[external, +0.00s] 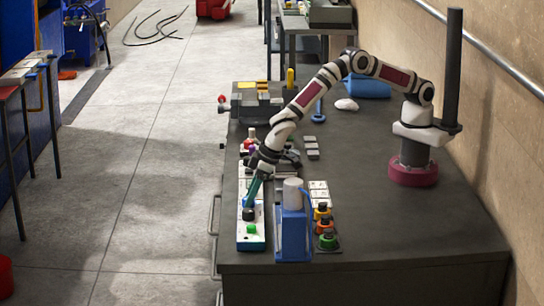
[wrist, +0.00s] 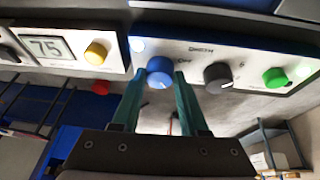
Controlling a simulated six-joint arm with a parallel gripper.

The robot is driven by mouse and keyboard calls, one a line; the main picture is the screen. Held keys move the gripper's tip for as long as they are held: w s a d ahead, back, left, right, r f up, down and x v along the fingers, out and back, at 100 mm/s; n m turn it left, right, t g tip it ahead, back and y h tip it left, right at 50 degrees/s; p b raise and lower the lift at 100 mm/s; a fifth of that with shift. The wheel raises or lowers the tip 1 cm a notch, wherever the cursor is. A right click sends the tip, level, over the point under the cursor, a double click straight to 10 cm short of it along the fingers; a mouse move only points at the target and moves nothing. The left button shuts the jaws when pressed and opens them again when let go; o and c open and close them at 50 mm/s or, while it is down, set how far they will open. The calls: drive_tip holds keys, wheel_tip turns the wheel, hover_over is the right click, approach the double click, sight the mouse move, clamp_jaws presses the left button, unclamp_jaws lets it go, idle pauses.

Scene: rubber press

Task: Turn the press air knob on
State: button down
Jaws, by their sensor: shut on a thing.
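My gripper (wrist: 160,80) has its two green fingers on either side of a blue knob (wrist: 159,72) with a white pointer line, shut on it. The knob sits on a white control panel (wrist: 222,52), with the letters "OFF" printed to its right. In the external view my gripper (external: 249,203) reaches down onto the panel (external: 251,243), and the blue knob is not clear there. A dark grey knob (wrist: 217,78) and a green button (wrist: 275,77) sit further right on the same panel.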

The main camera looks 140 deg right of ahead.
drive_tip(key=shift+w+m, duration=0.1)
drive_tip(key=shift+m, duration=0.2)
idle(0.4)
drive_tip(key=shift+c, duration=2.2)
unclamp_jaws()
drive_tip(key=shift+r, duration=0.1)
drive_tip(key=v, duration=1.5)
drive_tip(key=shift+a+r, duration=0.25)
